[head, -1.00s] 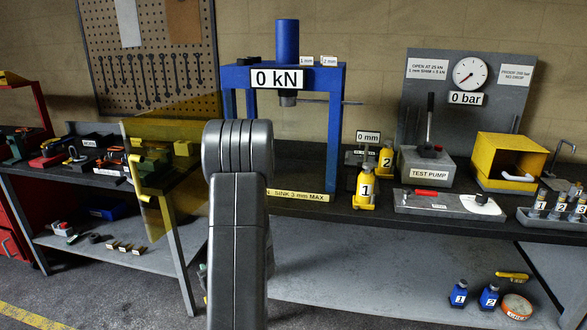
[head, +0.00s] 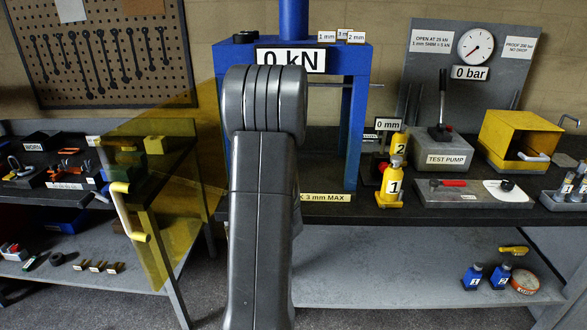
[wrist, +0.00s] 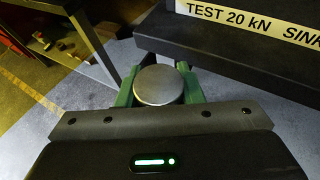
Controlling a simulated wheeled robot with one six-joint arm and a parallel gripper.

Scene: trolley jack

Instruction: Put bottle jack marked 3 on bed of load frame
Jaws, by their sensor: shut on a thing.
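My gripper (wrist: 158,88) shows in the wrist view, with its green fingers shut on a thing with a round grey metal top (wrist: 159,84). Its body and any number are hidden. In the head view my own arm hides gripper and held thing. The blue load frame (head: 362,125) stands on the bench behind my arm, reading 0 kN. Its bed is largely hidden there. A strip reading TEST 20 kN SINK (wrist: 250,18) lies up and right of the held thing in the wrist view. Yellow bottle jacks marked 1 (head: 393,184) and 2 (head: 399,146) stand right of the frame.
A test pump (head: 444,150), yellow box (head: 520,138) and gauge panel (head: 430,60) occupy the bench's right. Small blue bottles (head: 473,278) stand on the lower shelf (head: 390,270). A translucent yellow screen (head: 170,225) stands at the left bench. The dark bench edge (wrist: 230,65) is near the held thing.

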